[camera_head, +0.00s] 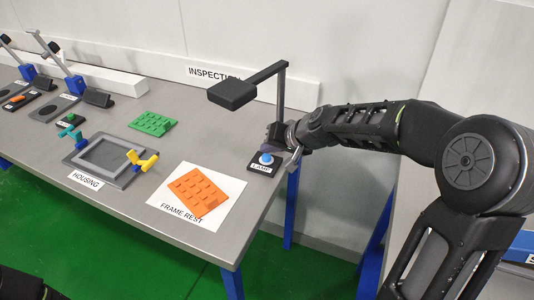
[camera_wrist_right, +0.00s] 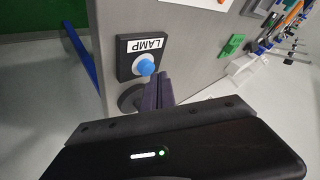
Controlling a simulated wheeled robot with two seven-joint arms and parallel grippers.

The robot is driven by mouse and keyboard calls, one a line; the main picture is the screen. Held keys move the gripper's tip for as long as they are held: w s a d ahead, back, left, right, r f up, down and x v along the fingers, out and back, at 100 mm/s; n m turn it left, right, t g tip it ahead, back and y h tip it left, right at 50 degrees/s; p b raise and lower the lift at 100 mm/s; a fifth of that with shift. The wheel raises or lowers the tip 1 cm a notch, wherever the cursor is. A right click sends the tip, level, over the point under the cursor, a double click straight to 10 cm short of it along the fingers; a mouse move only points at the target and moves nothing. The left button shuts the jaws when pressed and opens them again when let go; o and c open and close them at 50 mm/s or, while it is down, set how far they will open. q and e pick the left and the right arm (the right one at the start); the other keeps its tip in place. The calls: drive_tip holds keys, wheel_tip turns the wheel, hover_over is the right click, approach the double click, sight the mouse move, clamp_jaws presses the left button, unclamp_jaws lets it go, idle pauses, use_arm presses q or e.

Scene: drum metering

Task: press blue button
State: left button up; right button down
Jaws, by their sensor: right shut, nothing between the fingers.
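The blue button (camera_head: 266,158) is a round dome on a white ring, set in a black box (camera_head: 256,166) labelled LAMP near the table's right end. The button also shows in the right wrist view (camera_wrist_right: 145,67). My right gripper (camera_wrist_right: 163,76) is shut and empty, its dark purple fingers close beside the button in that view. In the head view my right wrist is just right of the box, beside the lamp post. I cannot tell whether the fingertips touch the box. My left gripper is not in view.
The inspection lamp (camera_head: 233,94) stands on a post behind the box. An orange frame (camera_head: 198,192) lies on the white FRAME REST sheet (camera_head: 226,212). The grey housing fixture (camera_head: 108,153), green block (camera_head: 153,123) and blue-based clamps (camera_head: 74,84) are further left.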

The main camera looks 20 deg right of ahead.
sight(269, 158)
drive_tip(key=shift+r, duration=0.25)
wheel_tip(269, 158, up, 6)
drive_tip(key=p, duration=0.5)
